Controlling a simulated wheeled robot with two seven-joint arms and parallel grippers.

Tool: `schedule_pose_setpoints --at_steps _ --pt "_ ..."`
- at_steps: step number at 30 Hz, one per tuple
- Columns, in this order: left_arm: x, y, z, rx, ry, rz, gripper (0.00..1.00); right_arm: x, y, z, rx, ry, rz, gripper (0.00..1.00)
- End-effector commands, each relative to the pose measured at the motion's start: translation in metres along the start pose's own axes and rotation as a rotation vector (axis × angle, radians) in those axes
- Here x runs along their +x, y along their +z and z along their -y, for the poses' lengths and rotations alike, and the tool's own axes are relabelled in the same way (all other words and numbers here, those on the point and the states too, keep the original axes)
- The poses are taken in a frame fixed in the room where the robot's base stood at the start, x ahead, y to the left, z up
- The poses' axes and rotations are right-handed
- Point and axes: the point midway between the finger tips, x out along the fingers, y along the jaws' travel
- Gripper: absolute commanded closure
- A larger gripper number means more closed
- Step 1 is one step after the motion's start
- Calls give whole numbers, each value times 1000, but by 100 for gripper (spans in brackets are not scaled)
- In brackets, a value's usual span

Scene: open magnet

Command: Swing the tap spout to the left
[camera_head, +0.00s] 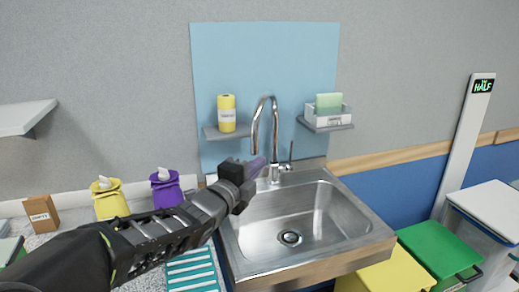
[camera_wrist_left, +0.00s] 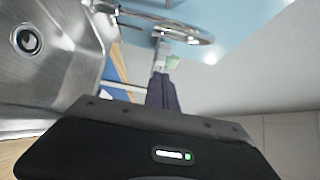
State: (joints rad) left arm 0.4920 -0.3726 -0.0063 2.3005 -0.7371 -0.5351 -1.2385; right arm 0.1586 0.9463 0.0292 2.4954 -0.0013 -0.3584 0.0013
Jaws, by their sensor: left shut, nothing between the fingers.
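The chrome tap (camera_head: 275,130) stands at the back rim of the steel sink, with a tall curved spout whose open end hangs down to the left of its upright, over the back of the basin. A thin lever sits at its right. My left gripper (camera_head: 256,168) reaches in from the left; its dark purplish fingers are shut and empty, close by the lower part of the tap. In the left wrist view the fingers (camera_wrist_left: 162,92) point towards the chrome tap (camera_wrist_left: 175,30). I cannot tell whether they touch it. My right gripper is in neither view.
The sink (camera_head: 320,205) has a drain in its basin. Two small shelves hold a yellow roll (camera_head: 227,112) and a tray with a green sponge (camera_head: 328,102). Purple (camera_head: 166,190) and yellow (camera_head: 109,199) dispensers stand left. Lidded bins (camera_head: 440,250) stand at right.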

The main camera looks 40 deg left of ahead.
Motion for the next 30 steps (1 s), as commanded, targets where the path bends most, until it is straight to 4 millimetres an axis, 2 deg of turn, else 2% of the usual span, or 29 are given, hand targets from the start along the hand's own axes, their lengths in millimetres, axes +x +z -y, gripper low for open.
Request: schedule_pose_setpoints --at_steps 8,19,21,24,30 --pt "29 0 0 -2 3 0 100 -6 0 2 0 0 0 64" --pt "102 0 1 -4 3 0 100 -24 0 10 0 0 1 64" --pt "94 16 4 0 2 7 100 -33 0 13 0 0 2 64" --pt "89 28 3 -1 2 5 100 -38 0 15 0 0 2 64" --pt "85 38 1 -1 0 1 100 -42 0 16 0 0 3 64"
